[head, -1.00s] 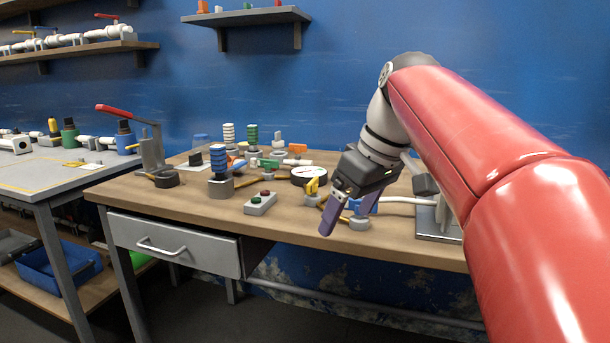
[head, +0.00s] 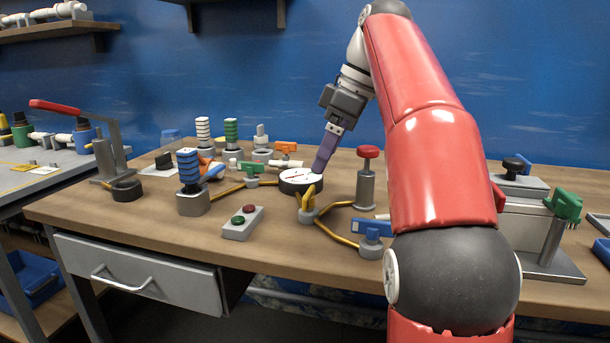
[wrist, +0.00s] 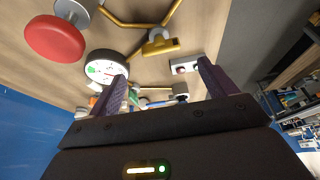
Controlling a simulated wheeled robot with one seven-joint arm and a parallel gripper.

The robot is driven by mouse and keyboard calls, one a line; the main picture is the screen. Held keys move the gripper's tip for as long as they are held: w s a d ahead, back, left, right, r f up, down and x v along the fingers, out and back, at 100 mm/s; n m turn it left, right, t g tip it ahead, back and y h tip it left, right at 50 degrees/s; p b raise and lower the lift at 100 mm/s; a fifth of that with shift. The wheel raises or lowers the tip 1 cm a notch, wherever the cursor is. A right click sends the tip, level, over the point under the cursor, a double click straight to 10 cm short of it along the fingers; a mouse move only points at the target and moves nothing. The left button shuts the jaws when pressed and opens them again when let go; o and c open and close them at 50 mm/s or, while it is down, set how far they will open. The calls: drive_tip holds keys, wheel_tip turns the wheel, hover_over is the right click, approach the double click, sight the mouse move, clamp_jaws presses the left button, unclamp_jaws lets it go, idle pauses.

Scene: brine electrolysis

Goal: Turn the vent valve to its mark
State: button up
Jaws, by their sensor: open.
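My gripper (head: 322,165) is open and empty, pointing down beside the round gauge (head: 301,181) at the bench's middle; it shows from above in the wrist view (wrist: 163,70). No label tells which handle is the vent valve. A yellow-handled valve (head: 307,199) sits on the pipe in front of the gauge and shows in the wrist view (wrist: 161,45). A blue-handled valve (head: 371,231) is near the front edge, partly behind my arm. An orange handle (head: 285,147) and a green handle (head: 250,167) are farther back. No mark is readable on any valve.
A post with a red knob (head: 367,154) stands right of the gauge, close to my arm. A button box (head: 243,222) and a blue ribbed post (head: 189,172) are at left front. A green-handled fixture (head: 562,206) is at right. Bare wood lies along the front edge.

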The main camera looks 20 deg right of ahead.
sight(309, 191)
drive_tip(key=b+x, duration=0.2)
drive_tip(key=x, duration=0.5)
drive_tip(key=shift+a+f+b, duration=0.15)
drive_tip(key=shift+f+b, duration=0.15)
drive_tip(key=shift+c, duration=0.4)
drive_tip(key=c, duration=0.9)
